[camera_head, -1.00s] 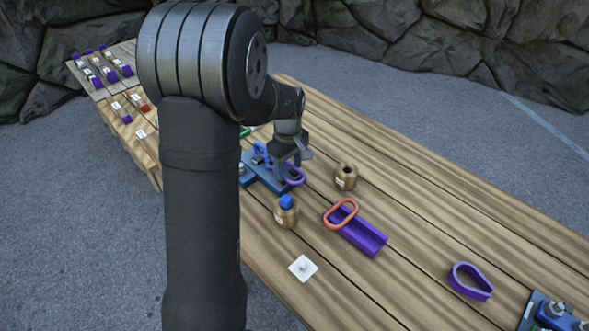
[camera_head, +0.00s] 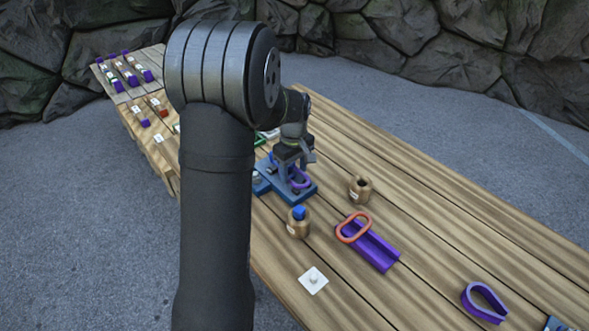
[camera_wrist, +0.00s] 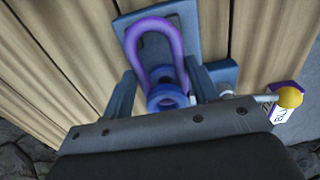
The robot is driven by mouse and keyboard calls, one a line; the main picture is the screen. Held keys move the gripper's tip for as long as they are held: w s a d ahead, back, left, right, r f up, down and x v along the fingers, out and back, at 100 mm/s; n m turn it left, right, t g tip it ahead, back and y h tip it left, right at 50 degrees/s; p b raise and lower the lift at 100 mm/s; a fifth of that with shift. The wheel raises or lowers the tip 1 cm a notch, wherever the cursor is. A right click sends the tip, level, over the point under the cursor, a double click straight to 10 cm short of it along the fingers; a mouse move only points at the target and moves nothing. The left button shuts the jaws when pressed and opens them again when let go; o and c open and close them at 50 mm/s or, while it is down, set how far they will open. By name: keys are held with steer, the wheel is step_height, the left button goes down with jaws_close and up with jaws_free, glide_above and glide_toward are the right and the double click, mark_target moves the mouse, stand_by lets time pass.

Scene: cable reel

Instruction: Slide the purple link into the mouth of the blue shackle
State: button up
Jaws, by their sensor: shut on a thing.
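My gripper (camera_head: 294,160) is low over a blue base plate (camera_head: 297,196) in the head view. It is shut on the purple link (camera_head: 303,181). In the wrist view the purple link (camera_wrist: 153,25) shows as a rounded loop running out from between my fingers (camera_wrist: 162,90), above the blue plate (camera_wrist: 185,17). Blue round parts, seemingly of the blue shackle (camera_wrist: 166,97), sit between the fingers at the loop's near end. I cannot tell whether the link is inside the shackle's mouth; the fingers hide part of it.
Two brown pots (camera_head: 360,189) (camera_head: 298,222), an orange link (camera_head: 354,228) on a purple tray (camera_head: 377,252), a purple loop (camera_head: 484,301) and a white square (camera_head: 313,281) lie nearer. A yellow ball (camera_wrist: 290,97) is right of my gripper.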

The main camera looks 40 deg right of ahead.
steer(key=shift+f, duration=0.2)
steer(key=o, duration=1.4)
steer(key=shift+c, duration=0.2)
step_height(320, 180, up, 18)
steer(key=shift+f, duration=0.25)
steer(key=shift+f, duration=0.1)
step_height(320, 180, down, 17)
steer(key=shift+f, duration=0.15)
